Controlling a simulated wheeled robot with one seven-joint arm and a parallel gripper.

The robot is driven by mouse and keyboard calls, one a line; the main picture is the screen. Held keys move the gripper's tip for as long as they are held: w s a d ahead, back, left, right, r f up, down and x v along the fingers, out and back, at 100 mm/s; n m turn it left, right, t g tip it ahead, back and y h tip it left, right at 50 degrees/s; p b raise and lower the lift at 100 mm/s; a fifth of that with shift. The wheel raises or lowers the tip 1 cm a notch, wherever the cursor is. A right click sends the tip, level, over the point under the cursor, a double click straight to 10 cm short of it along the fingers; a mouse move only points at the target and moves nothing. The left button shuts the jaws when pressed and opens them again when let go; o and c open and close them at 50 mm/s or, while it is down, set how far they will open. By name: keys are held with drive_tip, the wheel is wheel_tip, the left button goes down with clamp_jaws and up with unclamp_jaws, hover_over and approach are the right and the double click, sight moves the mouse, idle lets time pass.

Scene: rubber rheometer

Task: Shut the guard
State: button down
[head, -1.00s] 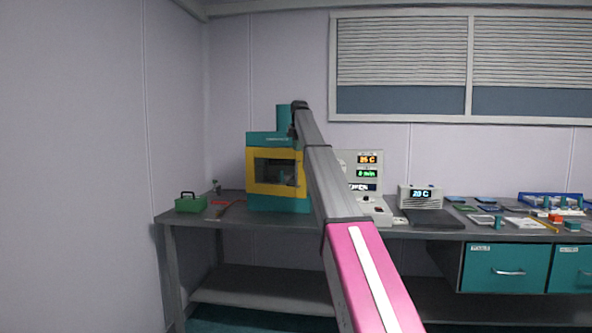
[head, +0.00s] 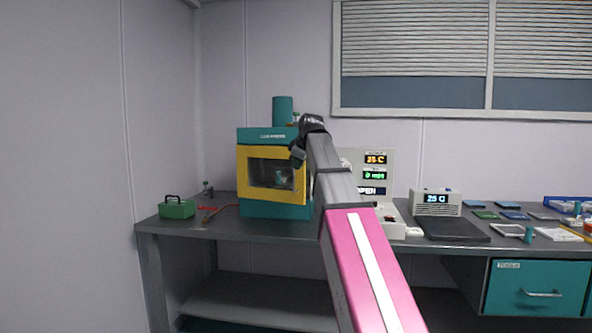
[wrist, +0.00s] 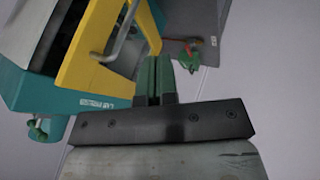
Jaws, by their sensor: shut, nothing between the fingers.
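The guard (head: 242,172) is a yellow-framed window on the front of a teal machine (head: 262,134). In the wrist view the yellow frame (wrist: 92,45) and its grey bar handle (wrist: 125,35) show close up, beside the teal body (wrist: 40,92). My gripper (head: 297,157) is at the guard's right edge in the head view. In the wrist view my gripper (wrist: 158,62) has its dark green fingers together and empty, beside the frame; I cannot tell whether they touch it.
A control panel (head: 376,158) with readouts stands right of the machine, partly behind my arm. A green toolbox (head: 177,209) sits on the bench at left. A small display unit (head: 436,202) and a dark plate (head: 455,229) are farther right.

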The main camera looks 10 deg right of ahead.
drive_tip(key=w+f, duration=0.7)
drive_tip(key=w, duration=0.2)
drive_tip(key=shift+a, duration=0.1)
